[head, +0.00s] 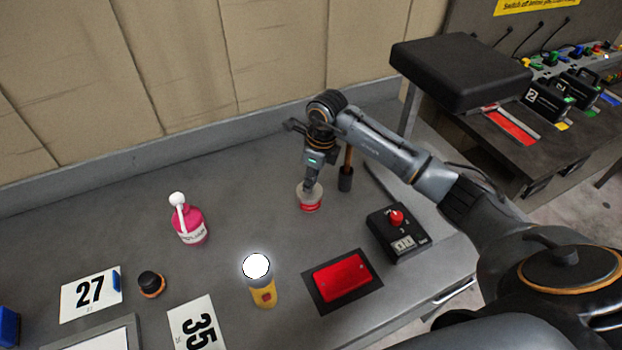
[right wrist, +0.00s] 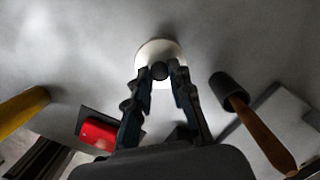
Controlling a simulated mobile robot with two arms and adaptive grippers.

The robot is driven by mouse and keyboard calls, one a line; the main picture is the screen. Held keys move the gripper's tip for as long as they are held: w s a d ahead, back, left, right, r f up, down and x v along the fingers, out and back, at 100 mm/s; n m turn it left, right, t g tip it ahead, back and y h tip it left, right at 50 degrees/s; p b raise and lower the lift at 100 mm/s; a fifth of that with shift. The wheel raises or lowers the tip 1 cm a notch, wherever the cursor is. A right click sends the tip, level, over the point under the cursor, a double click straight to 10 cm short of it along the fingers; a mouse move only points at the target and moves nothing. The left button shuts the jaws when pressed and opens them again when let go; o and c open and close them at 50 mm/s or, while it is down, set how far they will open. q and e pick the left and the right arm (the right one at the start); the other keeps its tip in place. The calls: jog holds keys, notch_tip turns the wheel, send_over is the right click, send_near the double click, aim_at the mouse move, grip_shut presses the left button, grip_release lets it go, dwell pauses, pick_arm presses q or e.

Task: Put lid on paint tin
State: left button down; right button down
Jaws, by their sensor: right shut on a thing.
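A small red paint tin (head: 311,208) stands on the grey bench. The pale round lid (head: 301,193) is at its top; I cannot tell whether it is fully seated or just above the tin. My right gripper (head: 310,184) points down over it. In the right wrist view, the fingertips (right wrist: 160,70) are shut on the lid's dark knob, with the pale lid (right wrist: 150,50) around and beneath it. The lid hides the tin there. My left gripper is not in view.
A mallet (head: 345,181) stands close right of the tin. A black switch box (head: 399,240), a red-topped block (head: 343,280) and a lit yellow torch (head: 263,293) are nearer. A pink bottle (head: 189,226) stands left. The bench between bottle and tin is clear.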

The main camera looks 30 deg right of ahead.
jog(key=shift+f+b, duration=0.2)
jog(key=shift+b, duration=0.25)
dwell(1.1)
dwell(0.3)
jog(key=c, duration=0.6)
grip_release()
jog(key=shift+c, duration=0.2)
jog(key=shift+r, duration=0.1)
jog(key=shift+r+p, duration=2)
jog(key=shift+r, duration=1.45)
